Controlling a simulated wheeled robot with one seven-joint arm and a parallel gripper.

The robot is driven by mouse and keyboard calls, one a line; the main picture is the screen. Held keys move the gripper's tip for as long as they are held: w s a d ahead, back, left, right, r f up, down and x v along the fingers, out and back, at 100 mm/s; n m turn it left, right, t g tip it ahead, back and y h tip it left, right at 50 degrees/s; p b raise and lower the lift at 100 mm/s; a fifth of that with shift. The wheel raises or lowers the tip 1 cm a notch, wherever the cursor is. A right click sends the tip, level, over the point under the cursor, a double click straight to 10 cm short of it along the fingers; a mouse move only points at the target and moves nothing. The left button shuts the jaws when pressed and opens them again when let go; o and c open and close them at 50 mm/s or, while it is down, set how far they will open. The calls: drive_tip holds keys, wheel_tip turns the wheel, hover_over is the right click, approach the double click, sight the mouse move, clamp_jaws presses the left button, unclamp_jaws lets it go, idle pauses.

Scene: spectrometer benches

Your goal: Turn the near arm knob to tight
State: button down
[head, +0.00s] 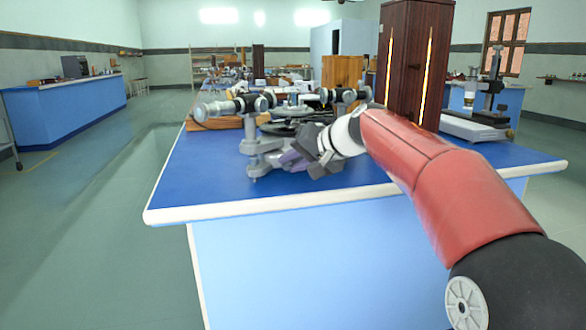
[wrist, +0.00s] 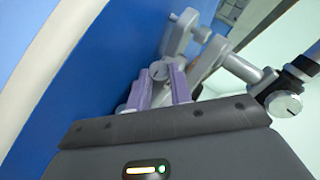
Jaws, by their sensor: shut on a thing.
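The spectrometer (head: 257,147) stands on the blue bench top, a grey metal instrument with horizontal tubes on arms. My gripper (head: 291,160) reaches in low from the right beside its base. In the wrist view, the two purple fingers of my gripper (wrist: 160,84) are shut on a small round silver knob (wrist: 158,70) with a dark slot line across its face. The knob sits by the grey arm of the instrument. In the head view the knob is hidden by my gripper. I cannot tell how tight it is.
The bench (head: 230,203) has free blue surface at its front left. A tall dark wooden cabinet (head: 412,62) and a wooden box (head: 342,72) stand behind. Another grey instrument (head: 478,122) stands at the right. A black-and-silver tube (wrist: 292,88) is close at right in the wrist view.

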drive_tip(key=shift+y, duration=0.3)
drive_tip(key=c, duration=1.3)
unclamp_jaws()
drive_tip(key=shift+o, duration=0.2)
drive_tip(key=shift+d, duration=0.15)
drive_tip(key=v, duration=0.7)
drive_tip(key=shift+s+d+r, duration=0.15)
drive_tip(key=shift+s+d, duration=0.05)
drive_tip(key=s+d+f+h+p, duration=0.1)
drive_tip(key=s+d+f+h, duration=0.2)
drive_tip(key=s+f, duration=0.4)
drive_tip(key=s+d+f+g+h+p, duration=0.1)
drive_tip(key=s+d+f+h, duration=0.2)
drive_tip(key=s+f, duration=0.4)
drive_tip(key=s+d+f+g+h+p, duration=0.1)
drive_tip(key=s+d+f+h, duration=0.2)
drive_tip(key=s, duration=1.4)
wheel_tip(320, 180, down, 4)
drive_tip(key=shift+s+d+f+n+h, duration=0.15)
drive_tip(key=shift+s+d+n+h, duration=0.2)
drive_tip(key=shift+d, duration=0.9)
